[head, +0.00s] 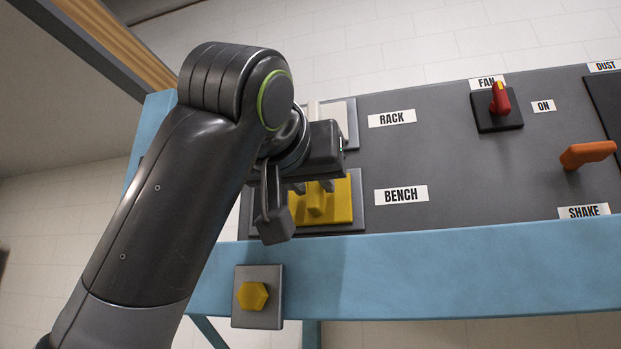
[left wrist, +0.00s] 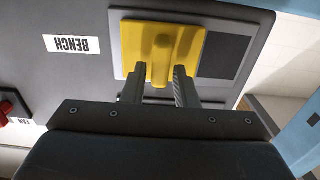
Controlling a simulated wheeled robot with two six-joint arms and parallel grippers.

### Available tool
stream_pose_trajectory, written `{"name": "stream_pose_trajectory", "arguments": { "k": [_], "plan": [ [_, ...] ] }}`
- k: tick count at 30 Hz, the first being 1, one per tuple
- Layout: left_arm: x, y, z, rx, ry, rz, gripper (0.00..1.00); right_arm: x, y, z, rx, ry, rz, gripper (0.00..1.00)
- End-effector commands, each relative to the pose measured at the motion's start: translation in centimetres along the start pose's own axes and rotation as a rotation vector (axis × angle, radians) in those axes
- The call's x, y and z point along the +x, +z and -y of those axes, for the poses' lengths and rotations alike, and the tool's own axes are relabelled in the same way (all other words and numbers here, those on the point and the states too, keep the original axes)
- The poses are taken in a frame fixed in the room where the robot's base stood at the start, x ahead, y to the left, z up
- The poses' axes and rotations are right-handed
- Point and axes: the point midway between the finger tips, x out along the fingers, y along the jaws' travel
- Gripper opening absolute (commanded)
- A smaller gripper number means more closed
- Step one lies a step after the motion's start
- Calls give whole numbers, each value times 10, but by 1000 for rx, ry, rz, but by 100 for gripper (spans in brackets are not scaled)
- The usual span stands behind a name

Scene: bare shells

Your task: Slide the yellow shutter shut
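The yellow shutter (head: 340,203) is a flat plate with a raised upright grip, set in a dark frame beside the BENCH label in the head view. In the left wrist view the shutter (left wrist: 188,40) covers the label side of its frame, and a dark uncovered area (left wrist: 222,52) shows on the other side. My left gripper (head: 312,187) is at the shutter. In the left wrist view its two fingers (left wrist: 159,80) are apart, one on each side of the grip, with small gaps; contact is not clear. My right gripper is not in view.
Another slide with a pale plate (head: 331,116) sits by the RACK label, partly hidden by my arm. A red FAN knob (head: 500,100) and an orange lever (head: 587,153) stand to the right. A yellow hexagonal knob (head: 252,295) is on the blue front rail (head: 430,275).

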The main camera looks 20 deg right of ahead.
Motion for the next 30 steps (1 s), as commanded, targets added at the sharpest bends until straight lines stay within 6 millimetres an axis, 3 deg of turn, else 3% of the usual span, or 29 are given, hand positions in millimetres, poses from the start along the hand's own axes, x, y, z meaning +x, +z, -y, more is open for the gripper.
{"name": "stream_pose_trajectory", "arguments": {
  "k": [1,6,14,23,30],
  "plan": [
    [0,0,0,0,0,0,20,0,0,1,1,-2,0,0],
    [0,0,0,0,0,0,0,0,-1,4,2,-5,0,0],
    [0,0,3,-1,-1,0,0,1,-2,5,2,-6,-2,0],
    [0,0,57,-2,-5,-1,0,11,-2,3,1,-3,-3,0],
    [0,-1,67,-1,-4,-1,0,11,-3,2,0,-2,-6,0]
  ]
}}
